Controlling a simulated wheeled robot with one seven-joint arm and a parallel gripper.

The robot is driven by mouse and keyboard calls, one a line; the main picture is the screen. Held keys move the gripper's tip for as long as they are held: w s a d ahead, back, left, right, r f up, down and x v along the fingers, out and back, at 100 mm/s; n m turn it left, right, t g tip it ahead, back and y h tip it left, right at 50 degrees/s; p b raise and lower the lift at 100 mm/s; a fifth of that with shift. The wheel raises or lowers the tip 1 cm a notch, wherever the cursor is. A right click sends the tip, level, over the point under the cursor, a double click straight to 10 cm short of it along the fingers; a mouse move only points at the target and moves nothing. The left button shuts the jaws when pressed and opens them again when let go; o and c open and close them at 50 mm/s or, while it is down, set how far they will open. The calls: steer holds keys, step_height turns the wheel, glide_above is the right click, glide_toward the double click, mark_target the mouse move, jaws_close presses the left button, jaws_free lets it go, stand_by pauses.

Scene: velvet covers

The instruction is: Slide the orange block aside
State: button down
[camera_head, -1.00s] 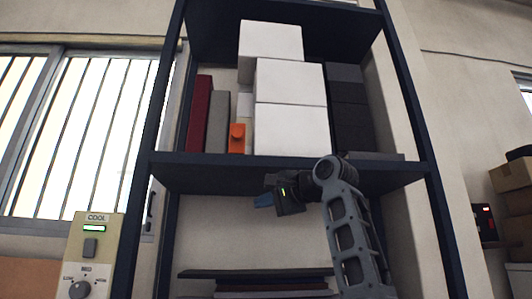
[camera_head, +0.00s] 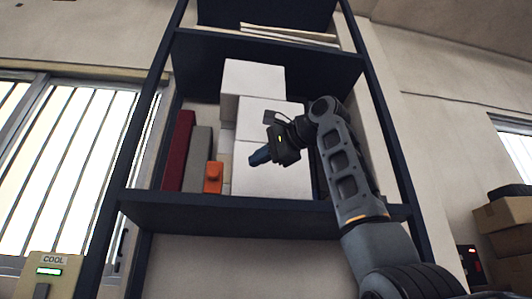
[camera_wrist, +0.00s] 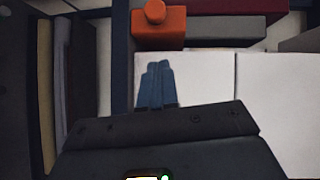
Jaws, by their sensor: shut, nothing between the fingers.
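The orange block (camera_head: 213,178) stands upright on the shelf, with a small round knob on its front. It stands between a grey book-like item (camera_head: 197,160) on its left and the white boxes (camera_head: 262,170) on its right. In the wrist view the orange block (camera_wrist: 158,36) shows at the top, just beyond my fingertips. My gripper (camera_head: 257,157) is shut and empty. It is in front of the white boxes, to the right of the block and a little higher. In the wrist view my blue gripper fingers (camera_wrist: 160,68) lie together, apart from the block.
A dark red book-like item (camera_head: 179,150) stands left of the grey one. The dark shelf board (camera_head: 230,214) runs below, between the rack's side posts. Another board (camera_head: 265,60) lies above the boxes. Brown cartons (camera_head: 503,232) are stacked at the far right.

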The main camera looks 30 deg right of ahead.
steer(key=p, duration=0.2)
glide_toward(214, 185)
step_height(214, 185, up, 3)
steer(key=w+d, duration=0.2)
steer(key=shift+w+a+f+p, duration=0.15)
steer(key=shift+w+a+f, duration=0.15)
steer(key=shift+a, duration=0.5)
steer(key=shift+w+a+f+p, duration=0.15)
steer(key=shift+w+a, duration=0.25)
steer(key=shift+a, duration=0.4)
